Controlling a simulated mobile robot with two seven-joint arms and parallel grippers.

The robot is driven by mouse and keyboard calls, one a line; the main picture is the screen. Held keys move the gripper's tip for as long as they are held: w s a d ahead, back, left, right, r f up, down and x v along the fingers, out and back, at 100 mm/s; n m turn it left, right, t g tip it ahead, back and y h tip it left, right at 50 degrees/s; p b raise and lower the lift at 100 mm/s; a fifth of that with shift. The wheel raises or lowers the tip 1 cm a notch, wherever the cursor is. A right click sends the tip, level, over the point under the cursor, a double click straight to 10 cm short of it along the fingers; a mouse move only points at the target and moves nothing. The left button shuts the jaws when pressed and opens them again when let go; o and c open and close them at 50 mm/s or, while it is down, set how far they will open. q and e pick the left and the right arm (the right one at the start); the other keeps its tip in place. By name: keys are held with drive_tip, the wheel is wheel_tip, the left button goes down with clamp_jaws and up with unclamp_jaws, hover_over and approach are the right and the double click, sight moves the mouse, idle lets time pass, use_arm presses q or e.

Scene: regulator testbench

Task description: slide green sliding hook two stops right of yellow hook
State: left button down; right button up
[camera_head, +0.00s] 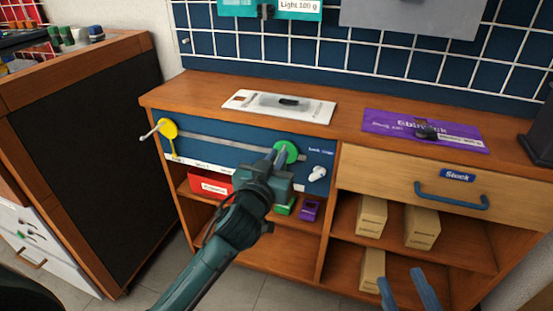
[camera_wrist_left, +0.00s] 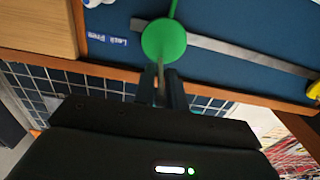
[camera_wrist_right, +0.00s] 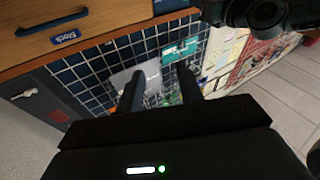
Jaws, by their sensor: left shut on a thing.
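The green sliding hook (camera_head: 286,150) sits toward the right end of the grey rail (camera_head: 225,142) on the blue panel. My left gripper (camera_head: 276,160) is shut on its stem, and the hook's round disc also shows just beyond the fingertips in the left wrist view (camera_wrist_left: 164,40). The yellow hook (camera_head: 168,128) is at the left end of the rail, with its edge at the right of the left wrist view (camera_wrist_left: 314,90). My right gripper (camera_head: 408,290) is open and empty, low at the right, away from the panel.
A white knob (camera_head: 317,173) is right of the green hook. A drawer with a blue handle (camera_head: 452,197) lies further right. Red (camera_head: 210,184) and purple (camera_head: 309,210) boxes sit on the shelf below. A white card (camera_head: 279,104) and purple card (camera_head: 425,130) lie on top.

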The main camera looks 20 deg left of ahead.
drive_tip(key=shift+f, duration=0.25)
